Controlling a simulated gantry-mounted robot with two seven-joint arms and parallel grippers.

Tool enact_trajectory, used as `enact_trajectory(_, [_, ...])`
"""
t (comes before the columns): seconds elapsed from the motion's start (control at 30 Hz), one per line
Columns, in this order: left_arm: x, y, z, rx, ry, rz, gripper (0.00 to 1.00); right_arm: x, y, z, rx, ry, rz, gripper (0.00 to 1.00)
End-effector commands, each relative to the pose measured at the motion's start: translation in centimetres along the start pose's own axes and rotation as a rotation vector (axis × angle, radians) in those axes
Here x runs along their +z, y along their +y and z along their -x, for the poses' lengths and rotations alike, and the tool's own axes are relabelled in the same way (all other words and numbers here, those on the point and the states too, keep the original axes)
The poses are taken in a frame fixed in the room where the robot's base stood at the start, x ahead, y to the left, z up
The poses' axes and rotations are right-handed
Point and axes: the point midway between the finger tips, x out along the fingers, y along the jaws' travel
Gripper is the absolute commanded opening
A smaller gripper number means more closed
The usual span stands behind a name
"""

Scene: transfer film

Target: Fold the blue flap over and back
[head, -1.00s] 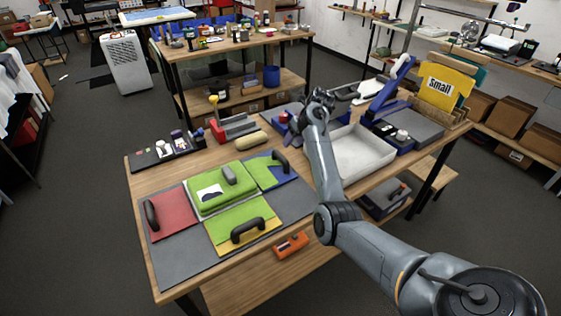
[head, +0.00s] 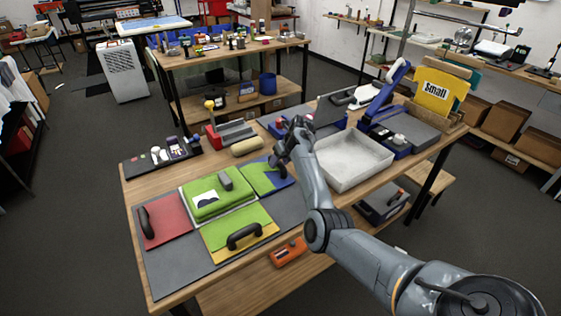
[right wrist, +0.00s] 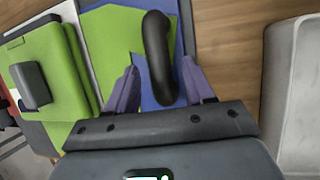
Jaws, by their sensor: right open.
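The blue flap (head: 284,184) lies flat at the right of the grey mat (head: 165,272), with a green film on part of it. It also shows in the right wrist view (right wrist: 169,100). A black arched handle (right wrist: 157,55) stands on the flap. My right gripper (right wrist: 161,84) is open, with its purple fingers on either side of the handle's near end; whether they touch it I cannot tell. In the head view my right gripper (head: 279,160) hides most of that handle. A green block (head: 212,200) with a grey grip lies left of the flap. My left gripper is out of view.
A red flap (head: 170,222) and a green-yellow flap (head: 232,238) with black handles lie around the green block. A white tray (head: 353,158) stands to the right. A tan roll (head: 247,146) and a black organiser (head: 160,158) lie behind.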

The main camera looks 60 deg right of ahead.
Motion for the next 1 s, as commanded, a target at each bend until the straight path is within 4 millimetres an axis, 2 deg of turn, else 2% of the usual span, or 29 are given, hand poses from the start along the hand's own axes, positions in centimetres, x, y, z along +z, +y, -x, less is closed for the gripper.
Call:
enact_trajectory(0.13, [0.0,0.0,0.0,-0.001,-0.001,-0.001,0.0,0.0,0.0,0.0,0.0,0.0,0.0,0.53])
enact_trajectory(0.17, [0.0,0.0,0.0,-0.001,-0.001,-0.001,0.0,0.0,0.0,0.0,0.0,0.0,0.0,0.5])
enact_trajectory(0.4, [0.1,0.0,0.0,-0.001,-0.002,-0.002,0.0,0.0,0.0,0.1,0.0,0.0,0.0,0.13])
enact_trajectory(0.5, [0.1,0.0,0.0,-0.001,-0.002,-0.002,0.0,0.0,0.0,0.1,0.0,0.0,0.0,0.0])
enact_trajectory(0.8, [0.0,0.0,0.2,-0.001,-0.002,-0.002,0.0,0.1,0.2,0.1,-0.003,0.0,0.002,0.0])
enact_trajectory(1.0, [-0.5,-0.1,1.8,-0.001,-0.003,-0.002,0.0,0.8,1.7,0.6,-0.038,0.004,0.032,0.0])
